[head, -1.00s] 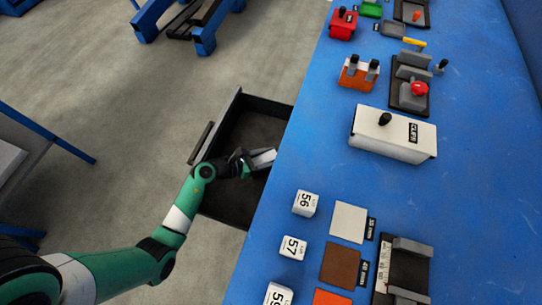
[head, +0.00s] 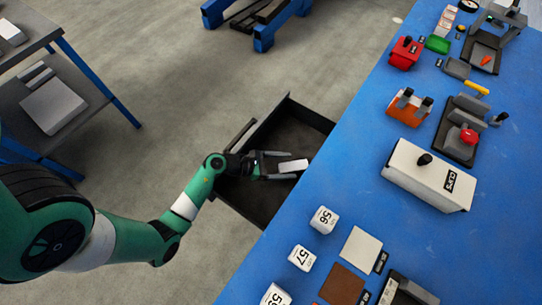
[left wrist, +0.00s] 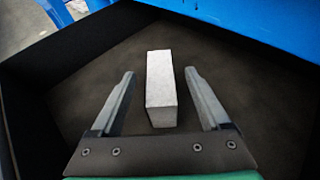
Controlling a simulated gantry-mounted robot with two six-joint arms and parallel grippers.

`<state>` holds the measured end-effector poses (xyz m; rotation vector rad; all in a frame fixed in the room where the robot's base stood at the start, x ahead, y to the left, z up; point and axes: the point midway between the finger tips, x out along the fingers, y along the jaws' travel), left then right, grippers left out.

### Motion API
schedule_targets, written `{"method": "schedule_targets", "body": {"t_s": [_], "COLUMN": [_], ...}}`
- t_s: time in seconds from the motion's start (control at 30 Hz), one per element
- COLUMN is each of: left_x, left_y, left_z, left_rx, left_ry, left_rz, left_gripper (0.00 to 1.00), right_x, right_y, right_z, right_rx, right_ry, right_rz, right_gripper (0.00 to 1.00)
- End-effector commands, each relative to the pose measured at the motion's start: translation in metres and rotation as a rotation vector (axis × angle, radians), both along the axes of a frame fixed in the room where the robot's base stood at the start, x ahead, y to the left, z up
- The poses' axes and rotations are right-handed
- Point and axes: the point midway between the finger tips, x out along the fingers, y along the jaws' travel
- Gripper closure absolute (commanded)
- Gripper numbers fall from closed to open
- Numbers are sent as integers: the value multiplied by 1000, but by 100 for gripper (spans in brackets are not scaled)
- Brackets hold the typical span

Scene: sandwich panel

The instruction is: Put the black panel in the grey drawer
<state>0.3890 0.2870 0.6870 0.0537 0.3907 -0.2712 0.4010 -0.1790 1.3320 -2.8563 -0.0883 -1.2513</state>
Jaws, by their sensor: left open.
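The open drawer (head: 310,112) sticks out from the side of the blue bench; its inside is dark. A pale grey-white block (head: 293,166) is in it, and it also shows in the left wrist view (left wrist: 161,88). My left gripper (head: 288,165) is open inside the drawer. In the left wrist view its two fingers (left wrist: 160,76) stand on either side of the block, with a gap on each side. I cannot make out a black panel in either view. My right gripper is not in view.
The blue bench (head: 340,180) holds a white box (head: 428,178), numbered white cubes (head: 302,257), a white square (head: 361,249), a brown square (head: 342,285) and several fixtures. A side table (head: 52,104) stands at left. Grey floor is clear between.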

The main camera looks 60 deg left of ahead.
Motion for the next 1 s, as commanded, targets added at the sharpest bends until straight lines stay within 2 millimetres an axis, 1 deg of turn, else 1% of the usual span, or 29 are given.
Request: {"method": "schedule_targets", "body": {"t_s": [0.03, 0.1, 0.2, 0.3, 0.43, 0.77, 0.83, 0.87, 0.93, 0.97, 1.0], "left_x": [-12, -26, -41, -49, -53, -50, -41, -35, -12, -1, 15], "left_y": [5, 9, 13, 15, 15, 15, 20, 23, 34, 39, 45], "left_z": [10, 15, 20, 23, 23, 24, 37, 47, 87, 110, 147], "left_rx": [-2, -2, -2, 1, 0, 0, -6, -14, -47, -75, -123], "left_ry": [2, 2, 1, 0, 0, -6, -43, -71, -179, -242, -339], "left_rz": [7, 7, 5, 2, -1, 1, 16, 28, 68, 89, 116], "left_gripper": [20, 20, 20, 20, 20, 20, 20, 20, 20, 20, 20], "right_x": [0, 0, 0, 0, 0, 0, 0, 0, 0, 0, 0], "right_y": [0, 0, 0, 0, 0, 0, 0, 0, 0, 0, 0], "right_z": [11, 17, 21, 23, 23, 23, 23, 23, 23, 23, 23], "right_rx": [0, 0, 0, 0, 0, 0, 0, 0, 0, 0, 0], "right_ry": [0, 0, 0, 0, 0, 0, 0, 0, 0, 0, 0], "right_rz": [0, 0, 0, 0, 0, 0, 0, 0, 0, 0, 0], "right_gripper": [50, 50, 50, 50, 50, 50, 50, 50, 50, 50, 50]}}
